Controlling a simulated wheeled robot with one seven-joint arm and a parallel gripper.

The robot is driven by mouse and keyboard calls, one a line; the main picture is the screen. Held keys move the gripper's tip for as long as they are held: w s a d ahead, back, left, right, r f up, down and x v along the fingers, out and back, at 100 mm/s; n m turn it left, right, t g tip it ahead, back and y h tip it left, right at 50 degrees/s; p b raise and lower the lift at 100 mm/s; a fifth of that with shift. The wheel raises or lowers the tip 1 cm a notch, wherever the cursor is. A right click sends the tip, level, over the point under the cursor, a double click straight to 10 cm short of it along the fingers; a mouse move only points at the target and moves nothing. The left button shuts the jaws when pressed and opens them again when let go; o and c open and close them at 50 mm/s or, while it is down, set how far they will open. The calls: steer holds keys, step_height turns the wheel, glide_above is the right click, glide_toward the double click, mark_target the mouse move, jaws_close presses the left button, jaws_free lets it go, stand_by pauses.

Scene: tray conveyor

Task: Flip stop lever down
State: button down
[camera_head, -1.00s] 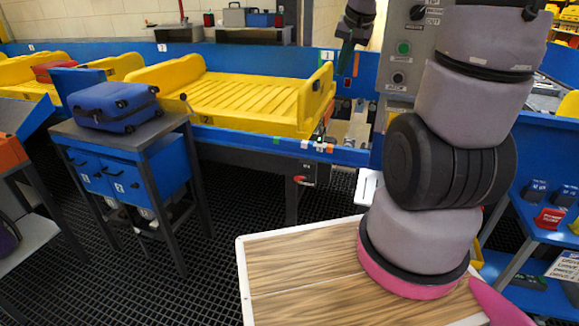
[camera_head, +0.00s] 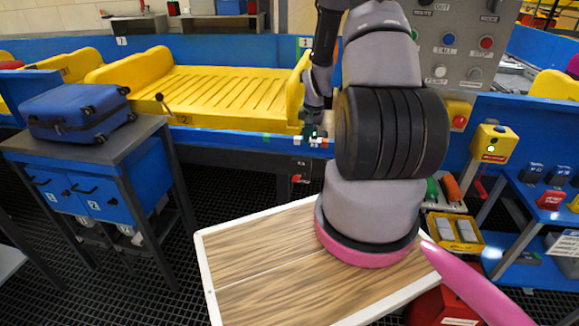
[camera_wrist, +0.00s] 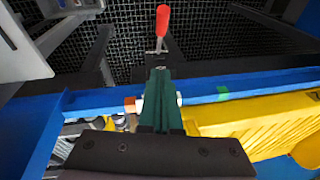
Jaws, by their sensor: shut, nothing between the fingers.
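A red-handled lever (camera_head: 297,179) sits on the dark front of the conveyor, below the blue rail. In the wrist view its red handle (camera_wrist: 162,20) stands out beyond my fingertips, on a small metal bracket. My gripper (camera_head: 312,134) is at the blue rail, above the lever, and looks apart from it. In the wrist view my gripper (camera_wrist: 159,72) has its green fingers together, pointing toward the lever with nothing held. The exact tilt of the lever is hard to tell.
The conveyor's blue rail (camera_wrist: 80,103) runs under my fingers, with a yellow tray (camera_head: 225,90) behind it. A black-knobbed lever (camera_head: 160,98) stands at left, near a blue suitcase (camera_head: 75,112) on a table. A control panel (camera_head: 462,50) is at right. The floor before the conveyor is open.

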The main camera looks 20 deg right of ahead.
steer(key=shift+w+a+f, duration=0.1)
steer(key=shift+w+f, duration=0.05)
steer(key=shift+f, duration=0.55)
glide_above(299, 176)
steer(key=w+d, duration=0.2)
steer(key=s+f+x, duration=0.1)
steer(key=s+x, duration=0.1)
steer(key=x, duration=0.8)
steer(key=shift+s+a+f, duration=0.5)
steer(key=shift+s+f, duration=0.05)
steer(key=shift+s+a+f, duration=0.25)
steer(key=shift+a+f, duration=0.05)
steer(key=shift+f, duration=0.3)
